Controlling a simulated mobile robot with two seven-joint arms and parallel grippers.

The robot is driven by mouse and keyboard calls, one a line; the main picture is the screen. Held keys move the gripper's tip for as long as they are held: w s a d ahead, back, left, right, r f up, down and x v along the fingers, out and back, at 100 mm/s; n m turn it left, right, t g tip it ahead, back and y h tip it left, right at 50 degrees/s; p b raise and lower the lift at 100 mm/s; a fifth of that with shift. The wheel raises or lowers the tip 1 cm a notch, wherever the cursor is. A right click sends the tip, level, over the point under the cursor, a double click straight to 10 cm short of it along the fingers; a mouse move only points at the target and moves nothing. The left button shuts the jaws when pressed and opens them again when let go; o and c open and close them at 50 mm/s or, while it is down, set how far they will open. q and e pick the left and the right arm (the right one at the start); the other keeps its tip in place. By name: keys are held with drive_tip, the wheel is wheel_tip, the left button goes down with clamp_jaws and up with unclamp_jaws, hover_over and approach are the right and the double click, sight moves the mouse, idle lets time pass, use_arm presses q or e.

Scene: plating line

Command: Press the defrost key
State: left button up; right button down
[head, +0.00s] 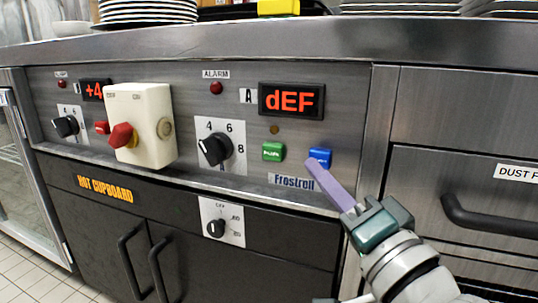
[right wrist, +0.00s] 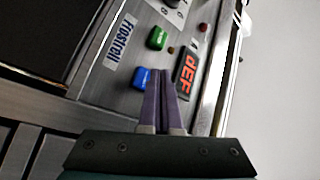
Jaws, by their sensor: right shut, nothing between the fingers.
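The control panel (head: 345,120) has a display (head: 291,100) reading "dEF" in red. Below it are a green key (head: 273,151) and a blue key (head: 319,155), above a "Frostrell" label (head: 294,182). My right gripper (head: 312,168) is shut and empty, its purple fingertips at the lower left edge of the blue key. In the right wrist view the fingers (right wrist: 160,76) lie beside the blue key (right wrist: 141,77), overlapping its edge, with the display (right wrist: 186,75) just past them. I cannot tell whether the fingertips touch the key. My left gripper is out of view.
A black dial (head: 214,149) sits left of the green key. A cream switch box (head: 141,125) with a red knob sticks out further left. A drawer handle (head: 490,215) juts out at right. The counter edge (head: 270,38) runs above, with stacked plates (head: 148,11) on it.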

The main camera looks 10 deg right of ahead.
drive_tip(key=s+a, duration=0.1)
drive_tip(key=s+a+p, duration=0.1)
drive_tip(key=s, duration=0.1)
drive_tip(key=shift+s+a+p, duration=0.2)
drive_tip(key=shift+s+p, duration=0.1)
idle(0.5)
drive_tip(key=s+d+r+n+g+h+p, duration=0.15)
drive_tip(key=s+r+n+g+p, duration=0.4)
drive_tip(key=r+p, duration=0.9)
drive_tip(key=s+d+r+n+g+h+p, duration=0.15)
drive_tip(key=s+r+g+p, duration=0.45)
drive_tip(key=s+r+p, duration=0.85)
drive_tip(key=s+d+r+n+g+p, duration=0.4)
drive_tip(key=r+p, duration=0.5)
drive_tip(key=p, duration=1)
wheel_tip(320, 180, up, 34)
drive_tip(key=a+g+p, duration=0.1)
drive_tip(key=p, duration=3.3)
drive_tip(key=shift+w+a+f+n, duration=0.15)
drive_tip(key=shift+w+a+n, duration=0.05)
drive_tip(key=shift+a+n, duration=0.1)
